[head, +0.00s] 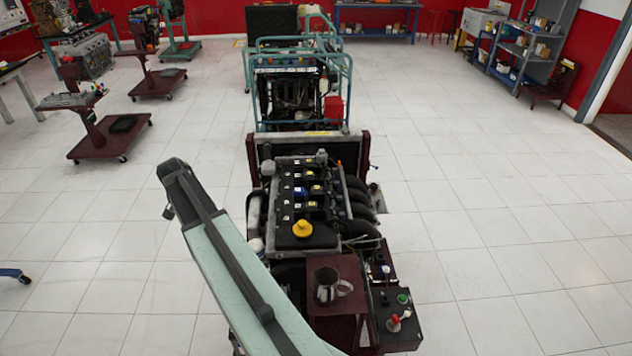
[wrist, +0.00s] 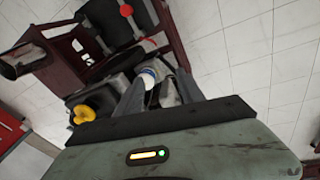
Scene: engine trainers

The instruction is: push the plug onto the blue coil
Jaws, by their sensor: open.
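The blue coil (head: 300,192) shows as a small blue patch among white and yellow marked parts on top of the engine (head: 305,205) in the head view. I cannot pick out the plug for certain; the parts are too small. In the wrist view my gripper (wrist: 159,82) has its two grey fingers apart and nothing is clearly held. A white cap with a blue ring (wrist: 151,74) shows between the fingers; I cannot tell its distance. The blue coil is not clear in the wrist view. In the head view my arm rises at lower left, apart from the coils.
A yellow oil cap (head: 302,229) stands at the engine's near end. A metal mug (head: 328,285) sits on a dark red shelf (head: 347,300). A black control box (head: 398,318) with a red knob is at right.

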